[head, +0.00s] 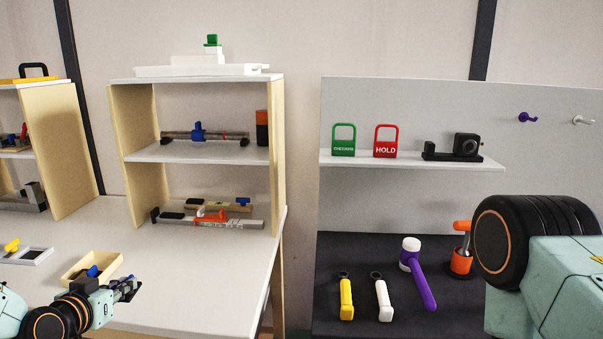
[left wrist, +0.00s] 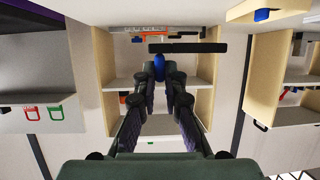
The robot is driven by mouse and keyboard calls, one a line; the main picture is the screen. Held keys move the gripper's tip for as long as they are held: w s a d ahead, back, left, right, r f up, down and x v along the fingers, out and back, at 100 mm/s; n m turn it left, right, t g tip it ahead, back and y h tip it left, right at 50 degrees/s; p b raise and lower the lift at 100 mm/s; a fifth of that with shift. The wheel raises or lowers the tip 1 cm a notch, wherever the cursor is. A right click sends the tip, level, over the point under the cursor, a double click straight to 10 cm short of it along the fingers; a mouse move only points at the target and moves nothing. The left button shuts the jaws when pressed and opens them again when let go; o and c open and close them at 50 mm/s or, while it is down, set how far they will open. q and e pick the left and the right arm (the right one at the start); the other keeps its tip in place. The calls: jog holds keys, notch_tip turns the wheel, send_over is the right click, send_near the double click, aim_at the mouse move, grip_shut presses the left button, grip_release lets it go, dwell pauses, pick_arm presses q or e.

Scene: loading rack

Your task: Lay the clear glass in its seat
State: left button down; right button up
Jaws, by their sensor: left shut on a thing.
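My left gripper (head: 128,288) is low at the left of the head view, just right of the cream tray (head: 113,262) and above the white table (head: 230,270). In the left wrist view, which is upside down, the left fingers (left wrist: 161,80) close on a small blue piece (left wrist: 160,66). A black bar (left wrist: 188,47) shows right beyond it; I cannot tell whether they are joined. I cannot make out clear glass or an empty seat for it. Only my right arm shows at the right; its gripper is outside the view.
A wooden shelf unit (head: 205,154) behind the left gripper holds rail-like fixtures, one with a blue knob (head: 198,131), one with a red handle (head: 212,215). The dark bench (head: 385,260) holds tools. The table's front middle is clear.

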pick_arm(q)
jog(key=s+d+f+m+g+h+b, duration=0.3)
jog(key=s+d+f+m+h+b, duration=0.2)
jog(key=s+d, duration=0.2)
jog(key=s+d+f+m+g+h+b, duration=0.2)
jog(key=s+d+f+m+h+b, duration=0.3)
jog(key=s+d, duration=0.3)
jog(key=d, duration=0.3)
jog(key=shift+d+m+g+h, duration=0.3)
jog(key=shift+d+m+g, duration=0.1)
jog(key=shift+a, duration=0.1)
